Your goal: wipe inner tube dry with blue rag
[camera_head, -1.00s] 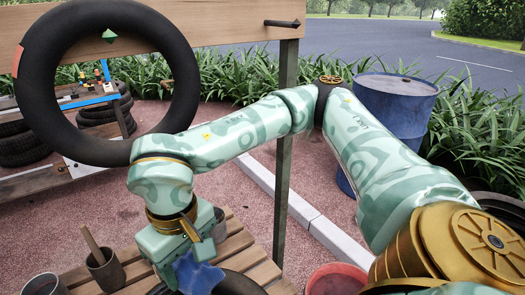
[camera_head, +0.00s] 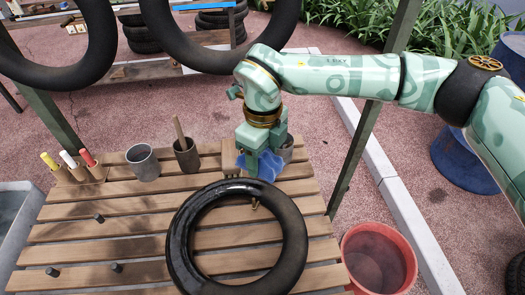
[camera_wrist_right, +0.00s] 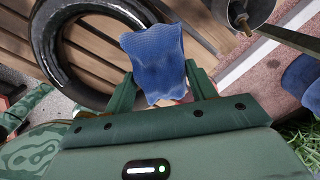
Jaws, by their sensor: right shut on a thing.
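The black inner tube (camera_head: 293,232) lies flat on the slatted wooden table (camera_head: 75,232), its left side glossy and its valve on the inner far side. My right gripper (camera_head: 262,160) is shut on the blue rag (camera_head: 262,167), just beyond the tube's far rim. In the right wrist view the rag (camera_wrist_right: 155,58) hangs between the fingers, beside the tube (camera_wrist_right: 52,62). I cannot tell whether rag and tube touch. My left gripper is not in view.
A grey cup (camera_head: 143,163), a cup with a stick (camera_head: 186,156) and a marker holder (camera_head: 78,172) stand along the far table edge. Pegs rise at left. A red bucket (camera_head: 378,260) is right of the table. Tubes hang beyond, and a post (camera_head: 362,140) stands close to my right arm.

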